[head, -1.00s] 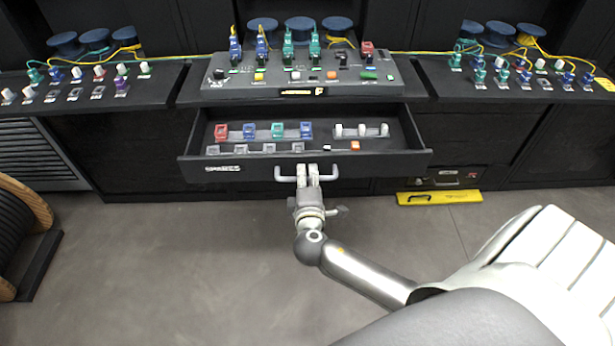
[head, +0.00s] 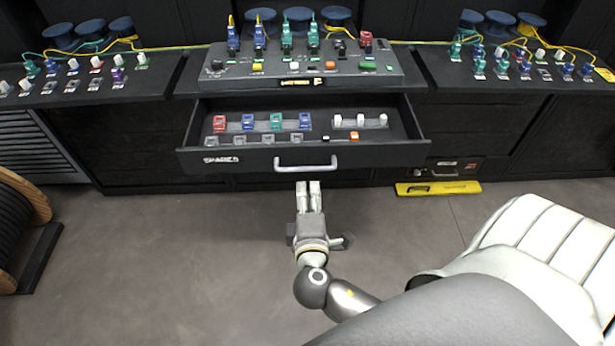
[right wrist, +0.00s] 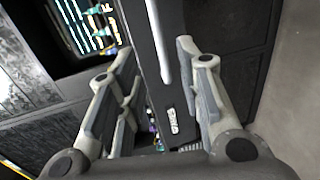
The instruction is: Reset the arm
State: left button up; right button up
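My right gripper (head: 308,186) is in the head view, just in front of and below the silver handle (head: 306,164) of the open drawer (head: 212,166). Its two fingers are spread with nothing between them, and a gap separates them from the handle. In the right wrist view the spread fingers (right wrist: 155,62) frame the drawer front (right wrist: 172,90), and the handle (right wrist: 158,40) lies beyond them. My left gripper is in neither view.
The drawer holds red, blue, green and white connectors. A control console (head: 345,82) stands above it, with cable-filled side benches (head: 100,91) left and right. A yellow level (head: 438,188) lies on the floor at right. A cable reel (head: 22,200) is at left. Floor between is clear.

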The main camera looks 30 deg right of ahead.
jog(key=shift+s+a+r, duration=0.1)
jog(key=shift+s+a, duration=0.15)
jog(key=shift+s, duration=0.2)
jog(key=s+a+f+m+g+y, duration=0.1)
jog(key=s+f+g+y, duration=0.3)
jog(key=f, duration=1.2)
jog(key=s+a+f+g+y, duration=0.1)
jog(key=s+f+g, duration=0.3)
jog(key=f, duration=1.2)
jog(key=s+f+m+g+y, duration=0.1)
jog(key=s+f+m, duration=0.1)
jog(key=s+f, duration=0.3)
jog(key=s+f+m+g+y, duration=0.1)
jog(key=s+f+m, duration=0.2)
jog(key=s, duration=0.9)
jog(key=s+f+m+g+y, duration=0.1)
jog(key=s+f+m+g, duration=0.1)
jog(key=s+f, duration=0.6)
jog(key=shift+s+a+f+m, duration=0.15)
jog(key=shift+s+m, duration=0.4)
jog(key=shift+m, duration=0.15)
